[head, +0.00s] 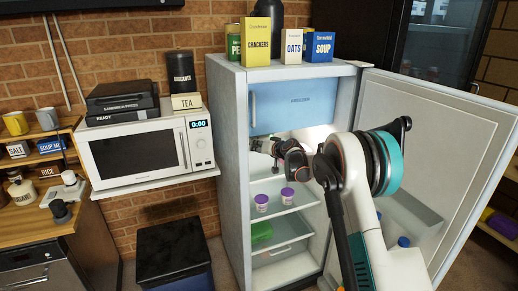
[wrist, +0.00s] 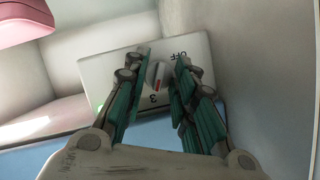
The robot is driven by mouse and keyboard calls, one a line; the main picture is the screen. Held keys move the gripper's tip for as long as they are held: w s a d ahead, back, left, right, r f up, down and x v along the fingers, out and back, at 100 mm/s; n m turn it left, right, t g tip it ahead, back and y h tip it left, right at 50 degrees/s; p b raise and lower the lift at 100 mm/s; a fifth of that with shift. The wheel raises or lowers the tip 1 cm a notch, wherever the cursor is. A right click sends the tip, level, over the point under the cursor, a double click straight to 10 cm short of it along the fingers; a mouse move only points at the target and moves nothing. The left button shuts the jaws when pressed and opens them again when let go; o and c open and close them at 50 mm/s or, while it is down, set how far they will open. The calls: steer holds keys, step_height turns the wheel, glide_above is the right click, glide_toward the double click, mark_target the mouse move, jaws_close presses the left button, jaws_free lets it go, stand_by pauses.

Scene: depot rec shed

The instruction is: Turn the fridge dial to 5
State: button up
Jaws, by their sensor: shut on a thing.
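The fridge (head: 228,150) stands with its door (head: 450,140) swung open to the right. My gripper (head: 258,146) reaches inside, just under the blue freezer flap (head: 293,102). In the wrist view my gripper (wrist: 163,65) has its teal fingers on both sides of the small dial (wrist: 157,76) and is shut on it. The dial shows a red mark and sits on a white panel (wrist: 108,72). "OFF" is readable at upper right and "3" just below the dial. The fingers hide other markings, so I cannot tell the exact setting.
Purple-lidded tubs (head: 262,203) stand on a shelf below my gripper, with a green container (head: 262,232) lower down. The fridge's side wall is close to the fingers in the wrist view. A pink object (wrist: 25,20) fills that view's upper left corner. A microwave (head: 140,152) stands left of the fridge.

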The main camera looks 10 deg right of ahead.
steer(key=shift+d+f+m+t+y+b, duration=0.15)
steer(key=shift+m+t+y+b, duration=0.75)
steer(key=shift+m, duration=1.95)
steer(key=shift+a+f+m+t+y+b, duration=0.15)
steer(key=shift+m+t+y+b, duration=0.65)
steer(key=shift+m, duration=2.1)
steer(key=shift+d+f+m+t+y+b, duration=0.15)
steer(key=shift+m+t+y+b, duration=0.35)
steer(key=shift+m+y+b, duration=1.55)
steer(key=shift+m+h+p, duration=0.6)
steer(key=shift+m+h, duration=0.35)
steer(key=shift+m, duration=0.05)
steer(key=o, duration=0.7)
steer(key=shift+o, duration=0.2)
steer(key=v, duration=1.2)
